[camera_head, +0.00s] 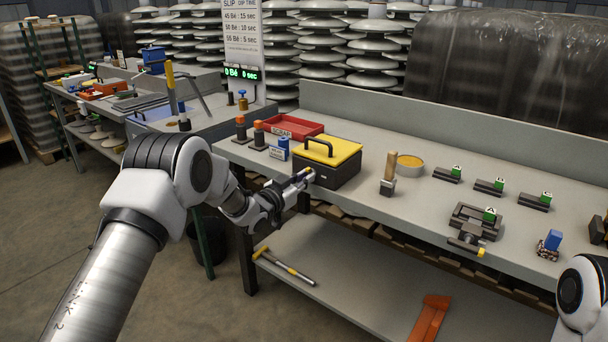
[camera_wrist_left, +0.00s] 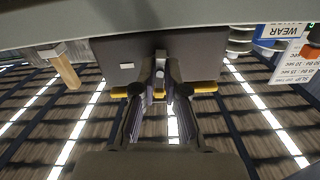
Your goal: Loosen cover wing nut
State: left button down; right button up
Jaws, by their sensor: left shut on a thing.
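A dark box (camera_head: 335,176) with a yellow cover (camera_head: 342,152) and a black handle stands at the front edge of the bench. My left gripper (camera_head: 308,175) reaches in from the left to the box's front face. In the left wrist view the gripper (camera_wrist_left: 160,88) is shut on the small brass-coloured wing nut (camera_wrist_left: 159,90) in front of the box's dark face (camera_wrist_left: 205,52). The fingers hide most of the nut, so its wings' angle cannot be told. My right gripper is out of view.
A red tray (camera_head: 290,126) stands behind the box, with orange-topped items and a blue item at its left. A wooden-handled brush (camera_head: 389,172) and a yellow round dish (camera_head: 410,164) stand right of it. A vise (camera_head: 475,222) sits farther right.

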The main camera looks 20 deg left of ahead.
pick_arm(q)
jog(key=shift+w+r+n+p, duration=0.1)
jog(key=shift+r+n+p, duration=0.3)
jog(key=shift+n, duration=0.7)
jog(key=c, duration=1.2)
grip_release()
jog(key=shift+d+f, duration=0.1)
jog(key=shift+f, duration=0.15)
jog(key=v, duration=1.2)
